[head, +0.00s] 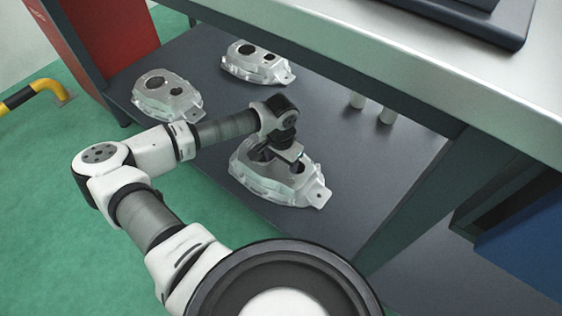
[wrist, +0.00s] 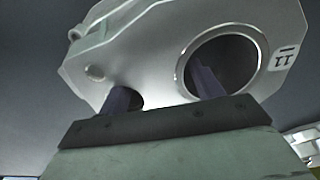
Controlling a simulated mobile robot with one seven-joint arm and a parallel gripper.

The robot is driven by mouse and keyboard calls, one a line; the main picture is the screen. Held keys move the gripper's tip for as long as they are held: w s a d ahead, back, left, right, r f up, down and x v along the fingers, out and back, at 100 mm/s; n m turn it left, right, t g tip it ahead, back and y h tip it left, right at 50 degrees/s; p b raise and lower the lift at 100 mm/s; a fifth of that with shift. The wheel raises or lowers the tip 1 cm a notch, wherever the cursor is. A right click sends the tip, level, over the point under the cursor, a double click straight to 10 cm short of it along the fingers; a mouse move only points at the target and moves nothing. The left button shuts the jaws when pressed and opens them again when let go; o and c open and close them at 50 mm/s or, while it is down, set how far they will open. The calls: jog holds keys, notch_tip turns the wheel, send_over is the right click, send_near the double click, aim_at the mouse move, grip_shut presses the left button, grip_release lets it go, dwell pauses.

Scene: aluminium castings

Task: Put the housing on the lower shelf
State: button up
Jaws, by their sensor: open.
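A silvery cast housing (head: 305,190) with two round openings sits on the dark lower shelf (head: 335,240), at the near end of the row. My gripper (head: 277,160) is right over it, and partly hides its top. In the wrist view the same housing (wrist: 150,50) fills the upper middle, with a mark like "11" beside its large bore. The two dark fingers of my gripper (wrist: 163,90) are apart, one at the large bore and one at the smaller opening. The fingers hold nothing between them; I cannot tell how deep they reach.
Two similar housings stand on the shelf, one at the left (head: 185,104) and one farther back (head: 240,67). The light worktop (head: 400,50) overhangs the shelf. A red panel (head: 110,35) is at the far left.

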aim_at(281, 163)
notch_tip(281, 163, up, 12)
jog(key=p, duration=0.4)
jog(key=shift+r, duration=0.15)
